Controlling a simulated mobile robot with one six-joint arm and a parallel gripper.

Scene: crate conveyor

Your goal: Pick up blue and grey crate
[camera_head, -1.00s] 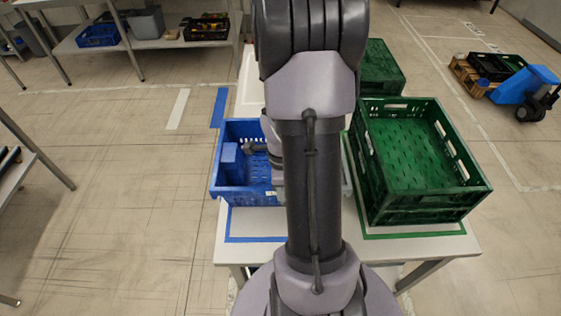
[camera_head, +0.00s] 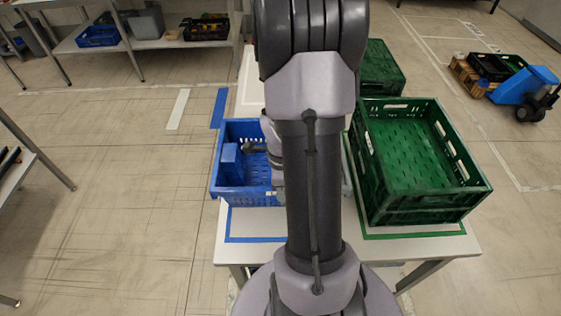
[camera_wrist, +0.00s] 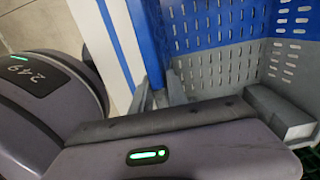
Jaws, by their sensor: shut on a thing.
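The blue and grey crate (camera_head: 227,193) stands on the white table, left of my arm. My arm hides its right part, with a little grey edge showing past it. In the wrist view its slotted wall (camera_wrist: 215,25) is blue on one part and grey on another. My gripper (camera_wrist: 158,92) is shut on the crate's wall, at its edge. In the head view my arm hides the fingers.
A green crate (camera_head: 375,190) stands on the same table (camera_head: 440,245) to the right, with another green crate (camera_head: 385,70) behind it. Shelves with crates stand at back left. A blue cart (camera_head: 525,85) is at far right.

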